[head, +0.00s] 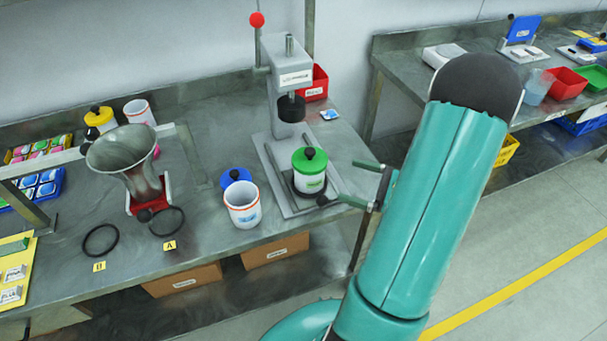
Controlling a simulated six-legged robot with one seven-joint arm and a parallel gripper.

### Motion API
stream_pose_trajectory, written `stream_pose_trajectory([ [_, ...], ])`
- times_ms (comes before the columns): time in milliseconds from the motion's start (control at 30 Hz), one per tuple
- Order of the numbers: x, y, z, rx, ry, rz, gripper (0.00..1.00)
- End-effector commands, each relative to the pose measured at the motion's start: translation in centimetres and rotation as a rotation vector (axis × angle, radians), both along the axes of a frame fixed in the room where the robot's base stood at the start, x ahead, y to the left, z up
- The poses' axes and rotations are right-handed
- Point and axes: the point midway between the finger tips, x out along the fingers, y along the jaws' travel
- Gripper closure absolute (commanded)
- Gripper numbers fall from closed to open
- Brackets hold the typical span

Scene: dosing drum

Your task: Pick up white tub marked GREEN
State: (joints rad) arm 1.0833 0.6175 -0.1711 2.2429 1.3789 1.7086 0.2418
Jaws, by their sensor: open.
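A white tub with a green lid and black knob (311,180) stands upright on the base plate of the grey press, under its black ram. Its label shows green, but the print is too small to read. My gripper (345,182) is open and empty just to the right of the tub, with its two fingers pointing left towards it. The fingers look apart from the tub; the lower fingertip is close to the black ring at the tub's foot. The gripper's body is partly hidden behind my teal arm.
The press (290,78) with a red-knobbed lever rises behind the tub. An open white tub (242,212) and a blue lid (236,177) stand to the left. A metal funnel (125,160) and black rings marked A and B are further left. A red bin (315,85) stands behind.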

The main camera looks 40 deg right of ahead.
Motion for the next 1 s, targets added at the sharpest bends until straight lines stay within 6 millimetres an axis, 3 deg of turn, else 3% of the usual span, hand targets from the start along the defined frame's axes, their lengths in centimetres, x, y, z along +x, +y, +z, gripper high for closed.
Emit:
stream_pose_trajectory([
  [233, 0.0, -0.7, -0.5, 0.028, -0.006, -0.047, 0.00],
  [600, 5.7, 2.6, -0.5, 0.028, -0.006, -0.048, 0.00],
  [867, 7.6, 3.7, -0.4, 0.028, -0.006, -0.045, 0.00],
  [1000, 9.5, 4.8, -0.3, 0.027, -0.006, -0.043, 0.00],
])
